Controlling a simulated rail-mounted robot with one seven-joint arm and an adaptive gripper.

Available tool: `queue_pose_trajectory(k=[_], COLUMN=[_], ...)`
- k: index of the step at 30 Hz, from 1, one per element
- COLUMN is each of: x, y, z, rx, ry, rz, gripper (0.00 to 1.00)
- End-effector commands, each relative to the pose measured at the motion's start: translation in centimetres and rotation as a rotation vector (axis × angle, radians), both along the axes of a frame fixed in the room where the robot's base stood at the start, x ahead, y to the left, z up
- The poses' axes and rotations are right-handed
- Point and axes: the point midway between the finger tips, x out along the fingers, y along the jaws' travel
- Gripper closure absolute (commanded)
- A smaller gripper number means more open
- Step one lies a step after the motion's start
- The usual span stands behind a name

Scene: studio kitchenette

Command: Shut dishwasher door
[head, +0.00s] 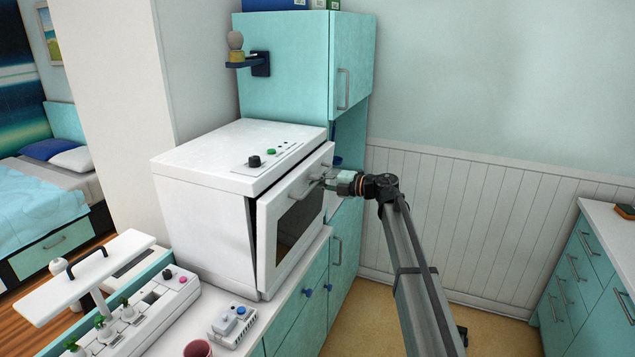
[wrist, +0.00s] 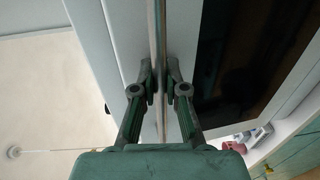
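The dishwasher (head: 205,195) is a white box on the counter in the head view, with knobs on top. Its door (head: 268,235) has a dark window and stands slightly ajar, its top edge tilted out from the body. A dark gap shows along its left side, narrowing downward. A grey bar handle (head: 303,192) runs along the upper door. My gripper (head: 325,181) is at the handle's right part. In the wrist view my gripper (wrist: 160,85) has its fingers close on both sides of the thin handle bar (wrist: 158,30), with the dark door window (wrist: 235,60) to the right.
A tall teal cabinet (head: 285,65) stands behind the dishwasher. A small grey device (head: 232,325) and a reddish cup (head: 198,348) are on the counter in front. Teal drawers (head: 585,270) line the right side. The floor between is open.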

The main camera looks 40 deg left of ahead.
Motion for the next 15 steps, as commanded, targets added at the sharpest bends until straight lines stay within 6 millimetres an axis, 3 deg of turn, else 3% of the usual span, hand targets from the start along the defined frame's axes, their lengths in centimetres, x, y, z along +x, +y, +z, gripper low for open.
queue_pose_trajectory(k=[7, 15], x=[-0.1, -0.9], y=[0.3, 3.4], z=[0.1, 0.9], rx=[0.0, 0.0], ry=[0.0, -0.001], rz=[0.001, 0.0], gripper=[1.0, 1.0])
